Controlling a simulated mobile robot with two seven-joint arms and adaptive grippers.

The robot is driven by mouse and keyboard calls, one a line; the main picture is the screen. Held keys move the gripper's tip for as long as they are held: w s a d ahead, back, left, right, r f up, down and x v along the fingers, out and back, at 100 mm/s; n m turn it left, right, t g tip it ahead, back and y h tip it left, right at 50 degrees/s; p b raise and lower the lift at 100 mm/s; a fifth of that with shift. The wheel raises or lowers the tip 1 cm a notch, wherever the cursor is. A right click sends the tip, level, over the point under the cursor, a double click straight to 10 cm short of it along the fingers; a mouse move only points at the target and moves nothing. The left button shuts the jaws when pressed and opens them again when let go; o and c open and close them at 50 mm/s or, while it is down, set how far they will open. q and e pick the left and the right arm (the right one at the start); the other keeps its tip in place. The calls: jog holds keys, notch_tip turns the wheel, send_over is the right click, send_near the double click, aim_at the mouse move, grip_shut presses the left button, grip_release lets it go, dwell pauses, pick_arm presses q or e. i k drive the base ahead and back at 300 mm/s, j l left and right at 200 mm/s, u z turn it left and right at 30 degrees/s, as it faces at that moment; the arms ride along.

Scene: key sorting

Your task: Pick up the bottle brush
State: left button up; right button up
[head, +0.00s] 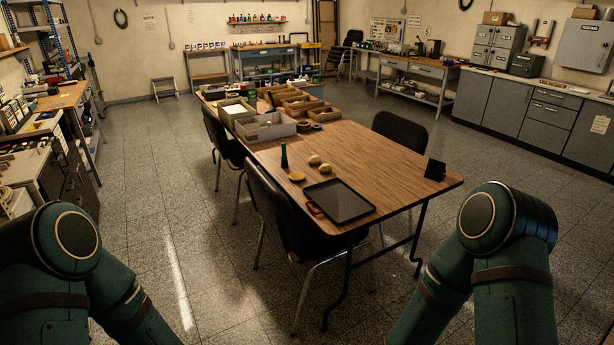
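I cannot make out a bottle brush for certain. A slim dark green upright thing (284,156) stands on the wooden table (385,165), near its left edge; it is too small to tell what it is. Both my arms show at the bottom corners, well short of the table. Neither gripper is in view.
The table holds a dark tray (341,201), a red item (314,209), a yellow disc (297,176), a black stand (435,170) and open boxes (265,128) behind. Black chairs (272,205) stand along the left side, another (400,130) at right. Floor is clear in front.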

aim_at(284, 157)
jog(key=i+j+u, duration=0.1)
jog(key=u, duration=0.8)
jog(key=i, duration=4.35)
jog(key=i+z, duration=0.15)
jog(key=z, duration=0.25)
jog(key=i+z, duration=0.1)
jog(key=z, duration=0.35)
jog(key=i+j+z, duration=0.15)
jog(key=z, duration=0.25)
